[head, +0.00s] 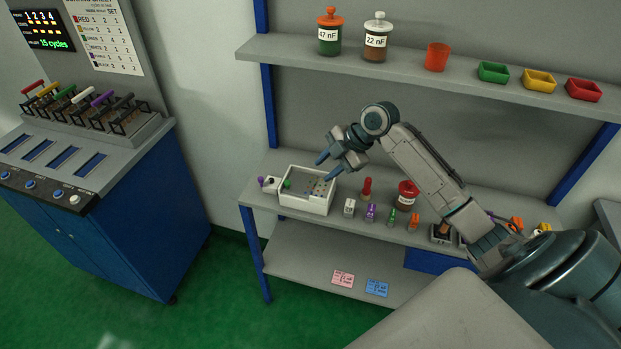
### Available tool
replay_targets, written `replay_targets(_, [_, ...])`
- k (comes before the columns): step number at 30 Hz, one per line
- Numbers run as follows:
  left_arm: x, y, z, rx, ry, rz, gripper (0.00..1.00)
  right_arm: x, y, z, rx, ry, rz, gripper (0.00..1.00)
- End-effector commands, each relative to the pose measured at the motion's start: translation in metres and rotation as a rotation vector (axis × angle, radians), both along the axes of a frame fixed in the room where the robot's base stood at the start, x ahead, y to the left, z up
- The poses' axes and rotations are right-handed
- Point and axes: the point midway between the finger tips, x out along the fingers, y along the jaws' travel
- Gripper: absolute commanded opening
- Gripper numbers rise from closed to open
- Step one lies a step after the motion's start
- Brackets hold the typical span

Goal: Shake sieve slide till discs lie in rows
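A white open box (306,207), which looks like the sieve slide, sits at the left end of the middle shelf. Inside it I see a green round thing (287,184) and several small specks toward the right side, too small to tell whether they are discs or lie in rows. A white piece with a purple knob (262,181) sits at its left side. My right gripper (325,168) is open above the box's far right part, its blue fingers spread and holding nothing. The fingers hide part of the box's back right. My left gripper is not in view.
Right of the box stand a red plunger-like piece (367,187), several small coloured clips and a red-lidded jar (406,195). The upper shelf (460,80) holds jars, an orange cup and coloured bins. A blue cabinet (140,225) with levers stands at left.

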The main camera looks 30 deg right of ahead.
Motion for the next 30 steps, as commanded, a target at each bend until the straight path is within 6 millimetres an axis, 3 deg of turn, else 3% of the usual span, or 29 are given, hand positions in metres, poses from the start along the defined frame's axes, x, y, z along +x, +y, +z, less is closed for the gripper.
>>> replay_targets(1, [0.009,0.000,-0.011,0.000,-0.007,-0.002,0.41,-0.001,-0.002,-0.014,0.003,0.001,-0.055,0.40])
replay_targets(6, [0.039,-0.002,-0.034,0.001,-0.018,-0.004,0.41,0.002,-0.008,-0.042,0.085,-0.033,-0.369,0.40])
replay_targets(15, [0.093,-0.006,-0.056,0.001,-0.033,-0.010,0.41,-0.003,0.002,-0.065,0.442,-0.134,-0.832,0.40])
replay_targets(22, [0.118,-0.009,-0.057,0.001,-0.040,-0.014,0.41,-0.014,0.023,-0.065,0.740,-0.139,-0.974,0.40])
replay_targets(30, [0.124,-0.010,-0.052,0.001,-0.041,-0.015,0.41,-0.016,0.032,-0.059,0.848,-0.124,-1.006,0.40])
